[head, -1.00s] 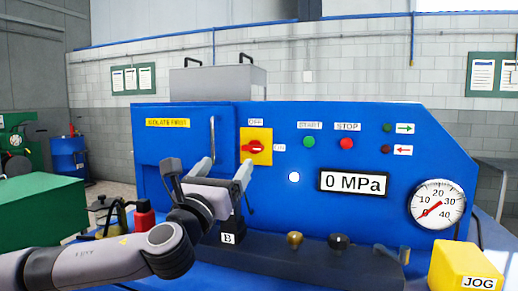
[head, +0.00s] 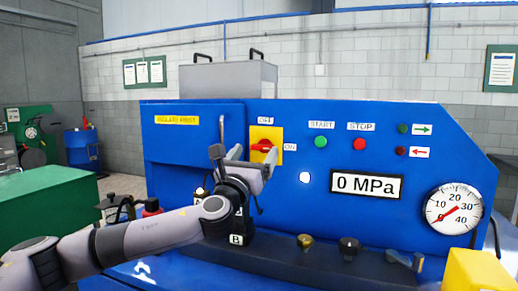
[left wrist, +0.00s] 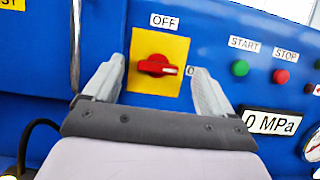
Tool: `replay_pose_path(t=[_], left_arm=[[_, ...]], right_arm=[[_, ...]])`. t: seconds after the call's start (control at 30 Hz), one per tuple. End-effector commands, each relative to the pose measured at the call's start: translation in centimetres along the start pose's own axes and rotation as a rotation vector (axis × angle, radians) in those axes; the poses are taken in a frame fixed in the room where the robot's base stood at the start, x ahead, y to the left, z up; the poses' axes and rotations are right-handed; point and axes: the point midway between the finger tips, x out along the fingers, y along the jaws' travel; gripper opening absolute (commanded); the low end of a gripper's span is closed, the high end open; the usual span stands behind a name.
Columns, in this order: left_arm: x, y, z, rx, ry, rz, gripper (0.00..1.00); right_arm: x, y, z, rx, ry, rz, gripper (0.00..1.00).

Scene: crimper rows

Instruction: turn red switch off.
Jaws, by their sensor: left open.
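The red switch (head: 262,145) is a rotary knob on a yellow plate on the front of the blue machine. An OFF label (head: 266,120) is above the plate and an ON label (head: 290,147) is to its right. In the left wrist view the red knob (left wrist: 156,66) lies horizontal, its white-marked end to the right, toward the ON side. My left gripper (head: 246,158) is open in front of the plate. In the left wrist view its fingers are either side of the knob, apart from it; depth is unclear. My right gripper is not in view.
To the right are a green START button (head: 320,141), a red STOP button (head: 359,144), a 0 MPa display (head: 367,185) and a dial gauge (head: 453,209). A grey handle is left of the switch. A dark ledge with knobs (head: 348,247) runs below.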

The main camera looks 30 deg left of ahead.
Motion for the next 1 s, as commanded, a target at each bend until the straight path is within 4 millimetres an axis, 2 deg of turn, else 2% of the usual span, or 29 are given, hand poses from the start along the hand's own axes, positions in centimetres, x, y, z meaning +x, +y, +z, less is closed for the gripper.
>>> replay_pose_path(t=[0.1,0.3,0.7,0.73,0.9,1.0], left_arm=[[1.4,0.0,-0.5,-0.001,-0.001,0.000,0.85],[3.0,0.0,-0.7,0.000,-0.002,0.000,0.85],[3.4,0.0,-0.9,0.000,0.000,0.001,0.85],[3.4,0.0,-0.9,0.000,0.000,0.001,0.82],[3.4,0.0,-0.9,0.000,0.000,0.001,0.29],[3.4,0.0,-0.9,0.000,0.000,0.001,0.29]], right_arm=[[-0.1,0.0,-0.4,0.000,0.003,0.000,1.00],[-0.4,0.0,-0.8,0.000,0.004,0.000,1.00],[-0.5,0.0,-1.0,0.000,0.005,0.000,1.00],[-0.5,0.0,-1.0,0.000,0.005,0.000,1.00],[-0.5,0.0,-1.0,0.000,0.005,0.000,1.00],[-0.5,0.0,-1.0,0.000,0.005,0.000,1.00]])
